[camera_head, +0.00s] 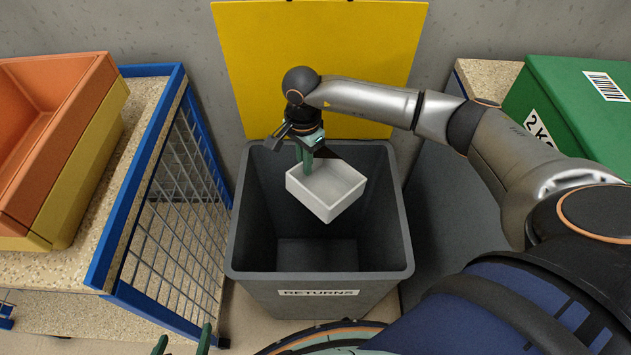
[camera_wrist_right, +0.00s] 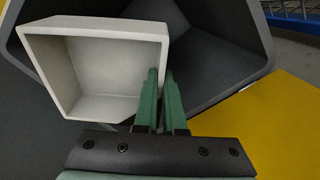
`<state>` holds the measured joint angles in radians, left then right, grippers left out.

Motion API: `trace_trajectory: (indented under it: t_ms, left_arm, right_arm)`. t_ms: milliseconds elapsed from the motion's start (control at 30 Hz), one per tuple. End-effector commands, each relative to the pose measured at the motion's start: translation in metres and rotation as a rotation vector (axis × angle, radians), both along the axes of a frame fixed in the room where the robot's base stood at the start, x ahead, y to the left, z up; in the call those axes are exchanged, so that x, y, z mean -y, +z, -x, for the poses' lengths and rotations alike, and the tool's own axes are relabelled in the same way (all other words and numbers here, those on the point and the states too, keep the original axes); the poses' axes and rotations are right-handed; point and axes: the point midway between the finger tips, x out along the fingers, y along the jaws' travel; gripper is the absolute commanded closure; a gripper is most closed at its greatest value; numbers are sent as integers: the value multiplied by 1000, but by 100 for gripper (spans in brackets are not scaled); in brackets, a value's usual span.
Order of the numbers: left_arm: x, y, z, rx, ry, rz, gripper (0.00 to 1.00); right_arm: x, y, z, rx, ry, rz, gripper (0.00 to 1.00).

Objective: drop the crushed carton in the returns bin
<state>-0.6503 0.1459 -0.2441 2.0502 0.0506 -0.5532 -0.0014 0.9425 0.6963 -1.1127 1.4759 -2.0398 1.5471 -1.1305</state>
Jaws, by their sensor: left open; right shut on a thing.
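My right gripper (camera_head: 306,166) is shut on one wall of a pale grey, open-topped box (camera_head: 332,190). It holds the box tilted over the mouth of the dark grey bin (camera_head: 238,225), whose front label reads RETURNS. The box looks empty and whole; I see no crushed carton. In the right wrist view, the box (camera_wrist_right: 100,75) sits left of the fingers, with its near wall between them, and the bin's inside (camera_wrist_right: 205,45) shows behind. My left gripper (camera_head: 183,341) is open and empty at the bottom edge, left of the bin.
A blue-framed wire mesh table (camera_head: 135,185) stands left, bearing an orange tub (camera_head: 50,130) and a yellow tub (camera_head: 95,165). A yellow panel (camera_head: 320,45) stands behind the bin. A green box (camera_head: 575,110) is at the right. The bin's floor looks bare.

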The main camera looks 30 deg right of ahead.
Motion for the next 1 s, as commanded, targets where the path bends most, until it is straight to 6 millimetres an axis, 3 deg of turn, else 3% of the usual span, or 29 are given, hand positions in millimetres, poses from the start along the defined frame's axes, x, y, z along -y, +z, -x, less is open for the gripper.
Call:
trace_trajectory:
  t_ms: [33, 133, 433, 500, 767, 1000]
  left_arm:
    - [-1, -7, 0, 0, 1, -2, 0]
    - [-3, -9, 0, 3, 3, -4, 0]
    - [-5, -9, 4, -3, 4, -8, 0]
    - [-5, -9, 4, -3, 4, -8, 0]
    - [-5, -9, 3, 0, 5, -8, 0]
    - [-5, -8, 1, 4, 5, -8, 0]
  right_arm:
    - [0, -11, 0, 0, 0, -1, 100]
    - [0, -18, 0, 1, 1, -1, 100]
    - [0, -19, 0, 1, 2, -1, 100]
    - [0, -19, 0, 1, 2, -1, 87]
    - [0, -19, 0, 1, 2, -1, 58]
    - [0, -19, 0, 0, 2, -1, 58]
